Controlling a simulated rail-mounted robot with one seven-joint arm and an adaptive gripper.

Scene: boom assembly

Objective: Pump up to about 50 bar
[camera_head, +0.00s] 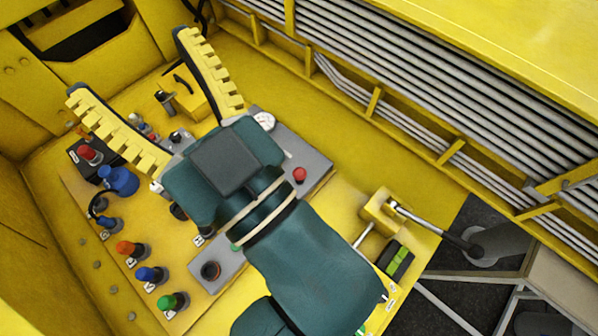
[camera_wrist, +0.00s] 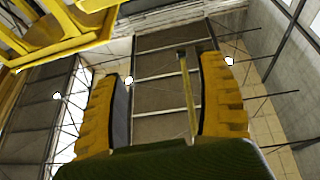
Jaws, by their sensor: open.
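A pump lever with a metal rod and dark grip (camera_head: 440,230) sticks out to the right from a yellow block (camera_head: 380,212) at the right of the panel. A round white pressure gauge (camera_head: 264,121) sits just above my dark green wrist; its reading is too small to make out. My gripper (camera_head: 130,66) is open and empty, with its yellow ribbed fingers spread and pointing up-left, away from the lever. The fingers also frame the wrist view (camera_wrist: 160,68), with no lever or gauge between them. My arm hides part of the panel.
A red knob (camera_head: 300,174) stands right of my wrist. Orange (camera_head: 131,249), blue (camera_head: 151,274) and green (camera_head: 172,301) knobs line the lower left. Grey pipes (camera_head: 400,75) run along the upper right. A green-and-black part (camera_head: 398,262) sits below the lever block.

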